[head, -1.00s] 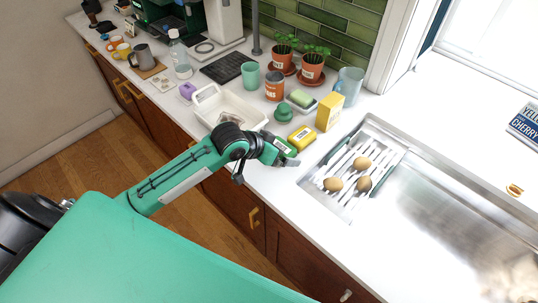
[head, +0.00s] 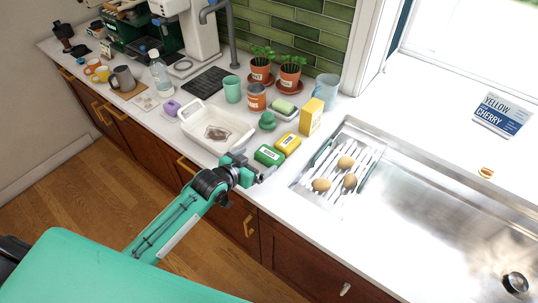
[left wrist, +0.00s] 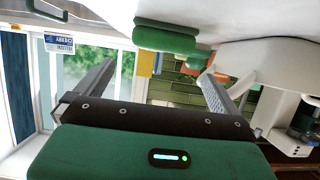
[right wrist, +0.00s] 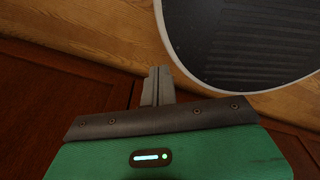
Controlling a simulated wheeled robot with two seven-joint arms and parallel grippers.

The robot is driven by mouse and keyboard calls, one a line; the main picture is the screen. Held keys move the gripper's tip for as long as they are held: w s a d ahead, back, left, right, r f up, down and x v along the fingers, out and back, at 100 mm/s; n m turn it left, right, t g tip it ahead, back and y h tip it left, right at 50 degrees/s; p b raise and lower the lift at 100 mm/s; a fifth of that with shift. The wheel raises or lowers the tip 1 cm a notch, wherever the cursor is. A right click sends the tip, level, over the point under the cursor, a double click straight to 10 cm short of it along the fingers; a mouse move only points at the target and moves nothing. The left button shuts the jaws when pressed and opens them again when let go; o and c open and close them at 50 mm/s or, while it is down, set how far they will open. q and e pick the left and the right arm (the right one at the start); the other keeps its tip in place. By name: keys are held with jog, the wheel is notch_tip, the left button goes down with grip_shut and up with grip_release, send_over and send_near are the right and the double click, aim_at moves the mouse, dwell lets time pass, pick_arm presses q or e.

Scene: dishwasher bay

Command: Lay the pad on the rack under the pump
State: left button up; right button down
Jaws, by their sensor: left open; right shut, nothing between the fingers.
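I cannot tell for sure which thing is the pad; a green, labelled block (head: 269,155) lies on the counter's front edge, beside a similar yellow block (head: 288,143). A dark ribbed rack (head: 207,83) lies flat on the counter at the back, near a dark upright pipe with a bent spout (head: 215,12), perhaps the pump. My left gripper (head: 266,174) is open and empty, just in front of the green block. In the left wrist view, green shapes (left wrist: 165,38) show beyond its spread fingers. My right gripper (right wrist: 158,84) is shut and empty, low before brown cabinet fronts.
A white tray (head: 238,146) holding a brownish item stands left of the green block. A green cup (head: 232,89), an orange can (head: 256,98), a yellow box (head: 311,116) and potted plants stand behind. A slatted tray (head: 333,193) with brown egg-shaped items is at the sink.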

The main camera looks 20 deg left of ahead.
aim_at(267, 155)
pick_arm(q)
jog(key=shift+w+d+f, duration=0.15)
jog(key=shift+w+f, duration=0.05)
jog(key=shift+w, duration=0.3)
jog(key=shift+w+d+f+p, duration=0.15)
jog(key=shift+w+f+p, duration=0.05)
jog(key=shift+w+p, duration=0.2)
jog(key=x, duration=0.1)
jog(key=p+x, duration=0.1)
jog(key=x, duration=0.1)
jog(key=shift+w+f+p, duration=0.2)
jog(key=shift+f+p, duration=0.1)
jog(key=shift+f, duration=0.15)
jog(key=shift+w+d+f, duration=0.1)
jog(key=shift+w+f, duration=0.15)
jog(key=shift+w, duration=0.05)
jog(key=shift+c, duration=0.9)
jog(key=c, duration=0.8)
jog(key=shift+o, duration=0.2)
